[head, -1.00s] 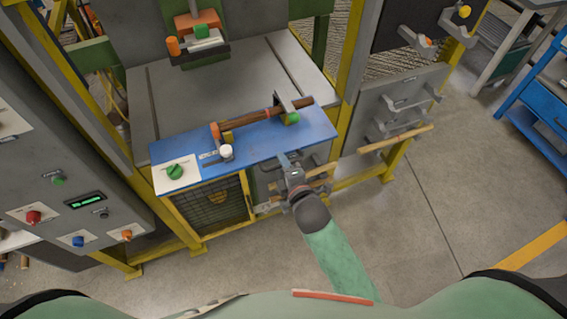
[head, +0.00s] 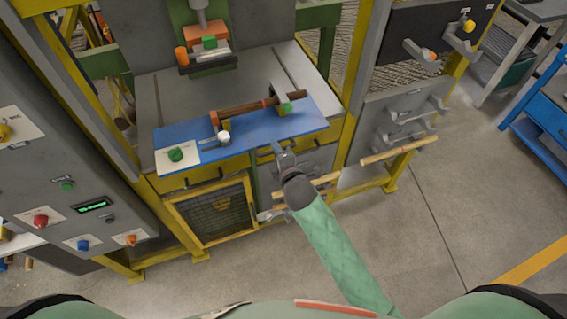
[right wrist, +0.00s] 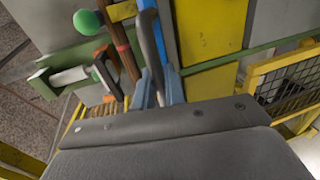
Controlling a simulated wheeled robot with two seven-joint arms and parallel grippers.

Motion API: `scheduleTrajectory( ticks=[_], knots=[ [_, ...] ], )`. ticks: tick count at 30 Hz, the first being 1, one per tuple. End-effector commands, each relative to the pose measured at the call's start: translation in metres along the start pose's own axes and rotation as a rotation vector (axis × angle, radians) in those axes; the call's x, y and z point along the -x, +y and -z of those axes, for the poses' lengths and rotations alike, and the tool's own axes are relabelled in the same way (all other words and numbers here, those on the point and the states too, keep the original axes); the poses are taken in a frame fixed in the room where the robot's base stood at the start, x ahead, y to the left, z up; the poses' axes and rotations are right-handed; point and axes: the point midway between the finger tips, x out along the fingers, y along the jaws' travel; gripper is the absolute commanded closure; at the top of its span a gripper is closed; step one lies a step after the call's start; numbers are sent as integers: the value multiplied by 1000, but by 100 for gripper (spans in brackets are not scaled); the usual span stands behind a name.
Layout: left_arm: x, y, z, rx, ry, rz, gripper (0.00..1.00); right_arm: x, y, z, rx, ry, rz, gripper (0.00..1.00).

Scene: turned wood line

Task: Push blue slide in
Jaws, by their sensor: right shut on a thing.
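The blue slide (head: 255,135) lies flat on the grey machine table, its front edge by the table's front. A brown turned wood piece (head: 245,107) lies across it between an orange rest (head: 214,119) and a holder with a green knob (head: 286,107). My right gripper (head: 278,151) is at the slide's front edge, right of its middle. In the right wrist view, its blue-grey fingers (right wrist: 160,88) are shut on a dark grey bar (right wrist: 150,45) beside the slide's thin blue edge (right wrist: 160,40). The exact contact is partly hidden. My left gripper is not in view.
The press head (head: 207,50) stands behind the slide, with bare grey table (head: 175,95) between them. A yellow mesh guard (head: 213,212) is below. A control panel (head: 85,205) stands at left, and racks with a wooden bar (head: 400,150) at right.

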Motion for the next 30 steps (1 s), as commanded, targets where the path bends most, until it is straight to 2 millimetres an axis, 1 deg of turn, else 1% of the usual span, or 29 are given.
scheduleTrajectory(
  ticks=[1,6,11,15,18,21,30],
  knots=[
    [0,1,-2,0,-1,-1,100,-14,4,-1,3,0,-2,100],
    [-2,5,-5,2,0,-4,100,-52,12,0,1,0,-3,100],
    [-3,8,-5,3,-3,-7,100,-81,17,0,1,0,-1,100],
    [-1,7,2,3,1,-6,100,-100,21,0,1,-1,-1,100],
    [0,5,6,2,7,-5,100,-109,22,0,1,-1,0,100],
    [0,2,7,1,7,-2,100,-114,24,0,0,-1,0,100],
    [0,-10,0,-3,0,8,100,-118,24,0,0,-1,1,100]
  ],
)
